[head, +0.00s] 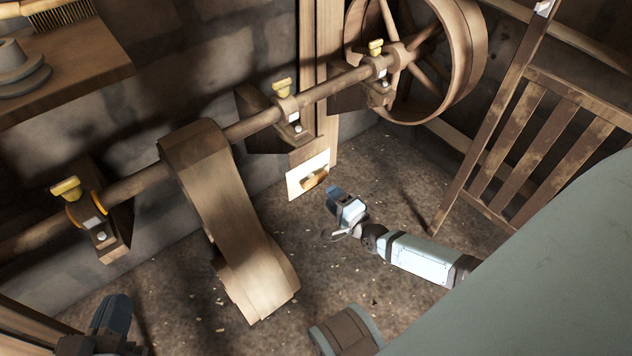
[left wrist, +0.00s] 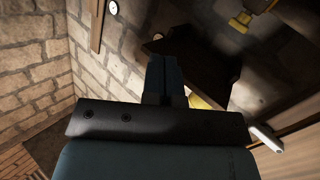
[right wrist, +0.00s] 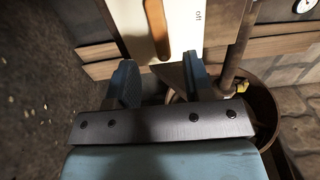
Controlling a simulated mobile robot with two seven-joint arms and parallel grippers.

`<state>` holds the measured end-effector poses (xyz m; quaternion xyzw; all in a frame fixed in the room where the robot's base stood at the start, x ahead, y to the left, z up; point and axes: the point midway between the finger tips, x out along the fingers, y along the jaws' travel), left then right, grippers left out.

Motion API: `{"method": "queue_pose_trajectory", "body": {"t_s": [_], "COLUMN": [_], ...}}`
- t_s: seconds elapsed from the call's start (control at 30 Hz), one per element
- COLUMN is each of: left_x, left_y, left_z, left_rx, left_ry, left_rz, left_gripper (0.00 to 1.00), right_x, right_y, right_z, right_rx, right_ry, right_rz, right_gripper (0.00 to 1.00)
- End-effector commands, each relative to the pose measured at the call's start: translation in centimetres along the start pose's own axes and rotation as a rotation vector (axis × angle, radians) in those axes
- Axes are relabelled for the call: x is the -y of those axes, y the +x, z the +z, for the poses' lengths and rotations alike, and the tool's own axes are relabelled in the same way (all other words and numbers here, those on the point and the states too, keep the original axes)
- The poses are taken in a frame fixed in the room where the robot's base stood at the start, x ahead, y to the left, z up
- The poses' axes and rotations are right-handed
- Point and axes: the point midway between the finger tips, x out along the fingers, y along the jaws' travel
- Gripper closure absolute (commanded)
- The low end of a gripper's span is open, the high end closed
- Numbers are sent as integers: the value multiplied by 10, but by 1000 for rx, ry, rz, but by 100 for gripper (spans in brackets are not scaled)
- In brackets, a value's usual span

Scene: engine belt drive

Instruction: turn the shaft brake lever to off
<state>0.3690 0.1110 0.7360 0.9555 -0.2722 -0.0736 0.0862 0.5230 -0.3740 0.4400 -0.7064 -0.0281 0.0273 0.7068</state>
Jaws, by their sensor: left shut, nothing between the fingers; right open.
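The shaft brake lever (head: 314,180) is a short wooden handle on a white plate (head: 295,187) fixed low on the wooden post. In the right wrist view the lever (right wrist: 157,28) lies along the plate (right wrist: 183,22), to the left of the printed word "off". My right gripper (head: 343,207) is open and empty, just below and right of the plate; in its wrist view the fingers (right wrist: 160,82) are apart, short of the lever's end. My left gripper (head: 115,315) is at the bottom left, far from the lever; its fingers (left wrist: 165,78) are shut and empty.
A line shaft (head: 330,88) with yellow-topped bearings runs along the wall above. A wide belt (head: 225,200) hangs from it, between my grippers. A large wheel (head: 465,60) stands at the upper right, with a slatted wooden frame (head: 535,140) beside it. The floor under the plate is clear.

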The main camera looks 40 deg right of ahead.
Motion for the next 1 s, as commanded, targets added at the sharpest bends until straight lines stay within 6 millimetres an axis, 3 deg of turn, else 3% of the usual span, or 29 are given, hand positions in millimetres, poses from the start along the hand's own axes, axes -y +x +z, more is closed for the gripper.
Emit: {"method": "queue_pose_trajectory", "body": {"t_s": [0.1, 0.33, 0.77, 0.8, 1.0], "left_x": [4, 10, 12, 12, 12], "left_y": [2, 6, 6, 6, 6], "left_z": [10, 5, 1, 2, 2], "left_rx": [13, -30, -47, -47, -47], "left_ry": [19, 97, 124, 124, 123], "left_rz": [3, 1, 1, 1, 1], "left_gripper": [100, 100, 100, 100, 100], "right_x": [-3, -2, 0, 0, 0], "right_y": [27, 62, 74, 74, 74], "right_z": [0, 0, 0, 0, 0], "right_rx": [-1, 0, 1, 1, 1], "right_ry": [2, 0, 0, 0, 0], "right_rz": [-3, -1, 2, 2, 1], "right_gripper": [53, 53, 53, 55, 100]}}
